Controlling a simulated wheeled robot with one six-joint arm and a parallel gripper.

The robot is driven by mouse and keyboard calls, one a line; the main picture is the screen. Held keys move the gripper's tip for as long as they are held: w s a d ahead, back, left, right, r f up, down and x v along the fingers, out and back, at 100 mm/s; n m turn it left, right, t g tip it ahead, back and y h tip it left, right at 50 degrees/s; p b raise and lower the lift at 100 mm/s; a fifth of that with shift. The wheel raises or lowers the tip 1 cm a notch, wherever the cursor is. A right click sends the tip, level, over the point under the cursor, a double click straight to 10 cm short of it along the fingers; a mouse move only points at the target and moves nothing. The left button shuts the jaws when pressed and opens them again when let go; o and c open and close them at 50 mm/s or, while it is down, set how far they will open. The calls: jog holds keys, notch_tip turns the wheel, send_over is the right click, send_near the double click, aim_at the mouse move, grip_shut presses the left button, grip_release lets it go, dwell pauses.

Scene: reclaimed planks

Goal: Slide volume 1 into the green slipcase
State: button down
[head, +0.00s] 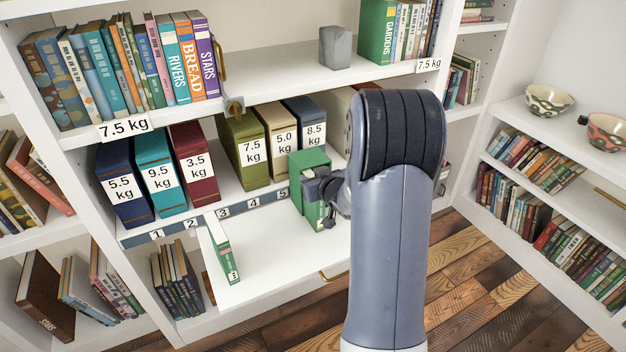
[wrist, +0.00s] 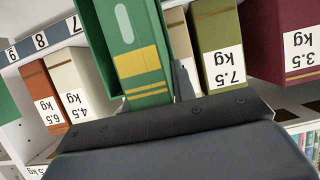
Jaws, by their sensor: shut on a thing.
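My gripper (head: 325,190) is over the right part of the pull-out white shelf, shut on a green volume (wrist: 143,72) with gold bands and a pale oval on its spine. A darker green wall, seemingly of the green slipcase (wrist: 91,40), runs along the volume's left side in the wrist view. In the head view the green slipcase (head: 309,160) stands upright at my gripper, which hides part of it. The volume appears lined up with the slipcase opening; how deep it sits inside I cannot tell. The volume's number is not readable.
Weight-marked boxes, such as the olive 7.5 kg one (head: 243,150), stand close behind. The shelf between slim book and slipcase is clear. A grey block (head: 335,47) sits above.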

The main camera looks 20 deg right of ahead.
jog(key=shift+w, duration=0.25)
jog(key=c, duration=1.1)
grip_release()
jog(key=shift+s, duration=0.1)
jog(key=shift+p+v, duration=0.8)
jog(key=shift+v, duration=4.6)
jog(key=shift+c, duration=0.3)
